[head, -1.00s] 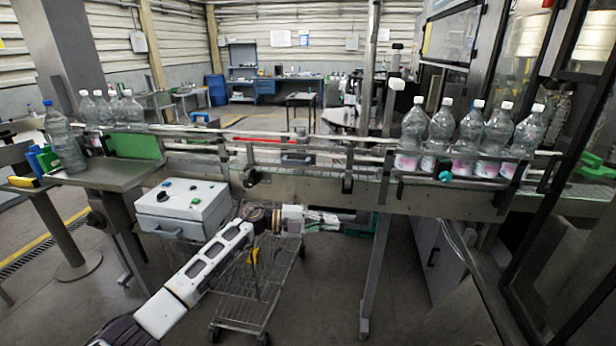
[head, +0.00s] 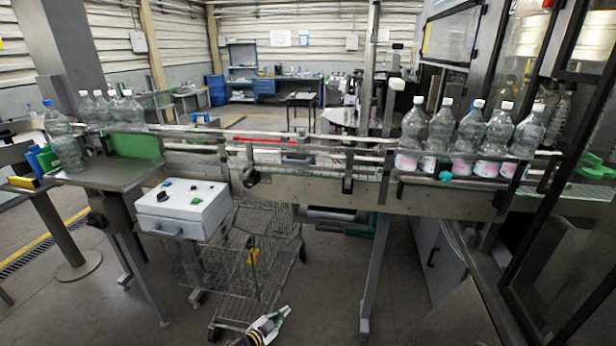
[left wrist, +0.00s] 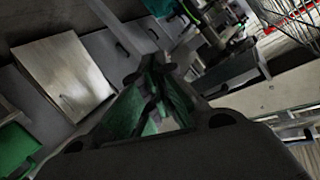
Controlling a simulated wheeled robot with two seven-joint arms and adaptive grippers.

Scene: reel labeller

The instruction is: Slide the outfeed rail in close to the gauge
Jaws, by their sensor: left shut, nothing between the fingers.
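A pale guide rail (head: 300,148) runs along the front of the conveyor, with posts and clamps on it. A black knob (head: 250,178) and a teal knob (head: 445,177) sit on its front side. I cannot tell which stretch is the outfeed rail, and I cannot pick out the gauge with certainty. My left gripper (head: 284,313) is low at the bottom of the head view, below the conveyor and in front of the cart. In the left wrist view its fingers (left wrist: 155,65) come together, shut and empty. My right gripper is not in view.
Several clear bottles (head: 470,135) stand on the conveyor at right, others (head: 65,140) at left. A white control box (head: 183,207) and a wire cart (head: 250,265) stand below the conveyor. A green block (head: 135,145) sits at the left end. The floor right of the cart is clear.

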